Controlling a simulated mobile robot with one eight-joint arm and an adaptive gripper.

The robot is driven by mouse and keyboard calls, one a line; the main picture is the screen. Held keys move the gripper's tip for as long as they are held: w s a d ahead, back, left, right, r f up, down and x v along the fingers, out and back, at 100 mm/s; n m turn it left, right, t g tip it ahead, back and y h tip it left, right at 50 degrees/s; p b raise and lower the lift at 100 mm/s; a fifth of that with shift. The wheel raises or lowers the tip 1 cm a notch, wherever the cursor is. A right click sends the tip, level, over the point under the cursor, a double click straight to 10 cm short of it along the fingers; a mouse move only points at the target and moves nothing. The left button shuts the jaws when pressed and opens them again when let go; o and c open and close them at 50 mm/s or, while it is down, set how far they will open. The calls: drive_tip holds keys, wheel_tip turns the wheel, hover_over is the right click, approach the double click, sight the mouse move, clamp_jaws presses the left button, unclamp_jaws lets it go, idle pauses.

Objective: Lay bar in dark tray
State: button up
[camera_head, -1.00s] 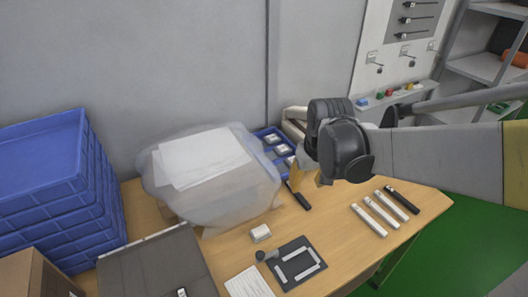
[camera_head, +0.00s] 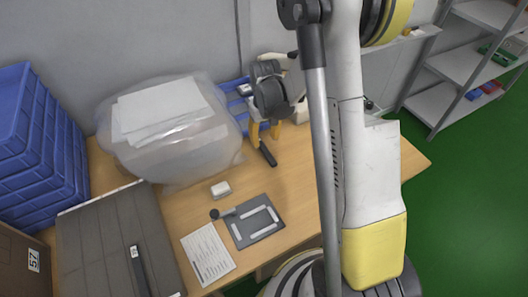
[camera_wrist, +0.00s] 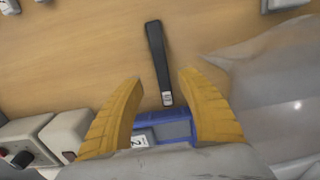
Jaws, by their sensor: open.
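A black bar (camera_head: 267,153) with a small white label at one end lies on the wooden table. It also shows in the wrist view (camera_wrist: 157,55), its labelled end between my fingers in the picture. My gripper (camera_head: 266,130) is open, its yellow fingers (camera_wrist: 160,77) pointing down near that end, with nothing held. I cannot tell its exact height over the bar. A large dark grey tray (camera_head: 88,235) stands at the front left; another dark bar with a white label (camera_head: 138,268) lies in it.
A plastic-wrapped bundle (camera_head: 165,135) stands close beside my gripper. A blue bin (camera_head: 235,92) with white items is behind it. A small white block (camera_head: 220,190), a dark plate (camera_head: 253,221) and a paper sheet (camera_head: 207,254) lie in front. Blue crates (camera_head: 35,140) are stacked left.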

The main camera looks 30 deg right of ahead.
sight(265, 149)
drive_tip(key=f+b, duration=0.1)
drive_tip(key=f, duration=0.1)
drive_tip(key=f+b, duration=0.1)
drive_tip(key=f, duration=0.2)
drive_tip(key=shift+s+a, duration=0.15)
drive_tip(key=shift+a, duration=0.05)
drive_tip(key=shift+r, duration=0.1)
drive_tip(key=shift+c, duration=0.4)
clamp_jaws()
drive_tip(key=shift+r, duration=0.1)
